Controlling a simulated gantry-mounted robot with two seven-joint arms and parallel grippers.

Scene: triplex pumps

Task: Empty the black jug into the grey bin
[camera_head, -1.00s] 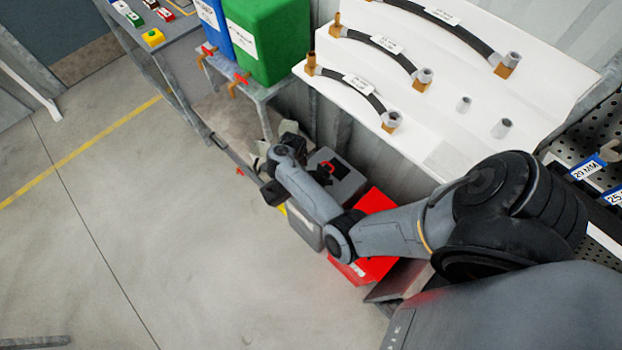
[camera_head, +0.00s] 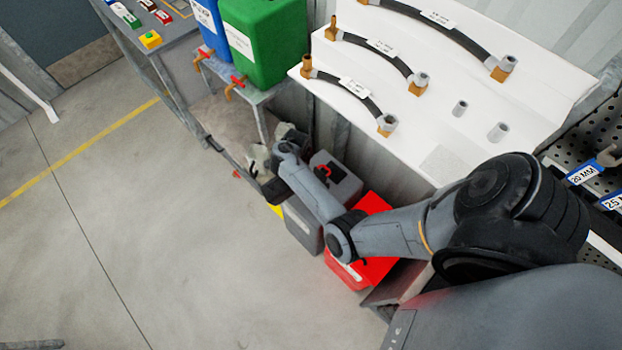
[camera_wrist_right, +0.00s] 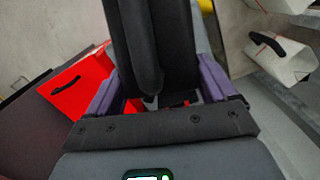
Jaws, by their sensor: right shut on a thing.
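The black jug (camera_wrist_right: 160,45) fills the top middle of the right wrist view. My right gripper (camera_wrist_right: 160,88) is shut on it, with purple fingers on both sides. In the head view my right arm reaches left and down, and a dark shape at its end (camera_head: 273,189) cannot be clearly split into gripper and jug. The grey bin (camera_head: 303,226) stands below and beside that forearm, partly hidden by it. A grey top with a dark and red part (camera_head: 338,180) shows behind the forearm. The jug's mouth and contents are hidden. My left gripper is out of view.
A red bin (camera_head: 374,270) stands right of the grey one, under my arm. White containers (camera_wrist_right: 285,55) lie on the other side. Blue (camera_head: 213,25) and green (camera_head: 268,45) tanks with taps stand behind on a bench. Open floor lies left.

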